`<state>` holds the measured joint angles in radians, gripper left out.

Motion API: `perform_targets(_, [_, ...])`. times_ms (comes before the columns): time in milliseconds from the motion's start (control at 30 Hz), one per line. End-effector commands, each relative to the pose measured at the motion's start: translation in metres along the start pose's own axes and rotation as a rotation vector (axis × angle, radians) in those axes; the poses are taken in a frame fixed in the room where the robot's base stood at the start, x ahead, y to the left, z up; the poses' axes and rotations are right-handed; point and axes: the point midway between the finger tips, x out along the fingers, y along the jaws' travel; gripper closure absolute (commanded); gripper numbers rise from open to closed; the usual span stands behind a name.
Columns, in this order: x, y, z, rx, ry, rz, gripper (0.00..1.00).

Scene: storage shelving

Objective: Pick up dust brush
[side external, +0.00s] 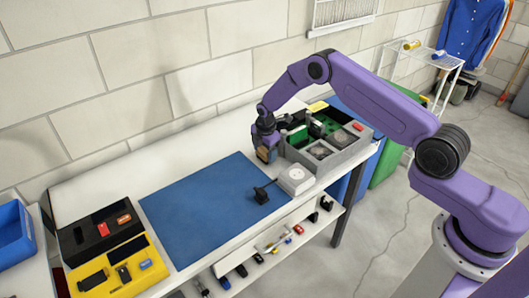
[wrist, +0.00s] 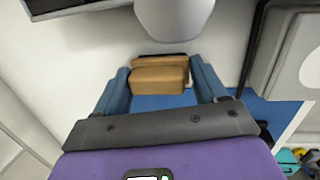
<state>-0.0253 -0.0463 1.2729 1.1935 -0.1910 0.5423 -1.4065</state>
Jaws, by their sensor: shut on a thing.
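A tan, wood-coloured block, which looks like the dust brush (wrist: 160,78), sits between the two blue fingers of my gripper (wrist: 162,84) in the wrist view. A thin dark strip shows along its far edge. In the side view my gripper (side external: 266,146) points down at the back right corner of the blue mat, beside the grey organizer. The tan end of the dust brush (side external: 263,154) shows at the fingertips. My gripper is shut on it. Whether the brush touches the table is hard to tell.
The grey organizer (side external: 347,158) with filled compartments stands right of my gripper, with a white square device (side external: 295,179) in front. A black tool (side external: 262,195) lies on the blue mat (side external: 185,215). Black and yellow trays (side external: 118,279) are at the left. Most of the mat is clear.

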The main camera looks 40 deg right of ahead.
Motion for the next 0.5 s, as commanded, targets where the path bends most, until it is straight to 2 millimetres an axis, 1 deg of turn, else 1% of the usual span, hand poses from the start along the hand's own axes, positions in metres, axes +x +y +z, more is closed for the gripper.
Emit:
perform_targets(167, [-0.015, 0.003, 0.002, 0.0, 0.0, 0.003, 0.59])
perform_targets(267, [-0.032, 0.005, 0.003, 0.0, 0.0, 0.003, 0.59])
perform_targets(367, [-0.044, -0.005, 0.004, 0.0, 0.0, 0.001, 0.59])
perform_targets(500, [-0.069, -0.02, 0.005, -0.001, 0.0, 0.002, 0.59])
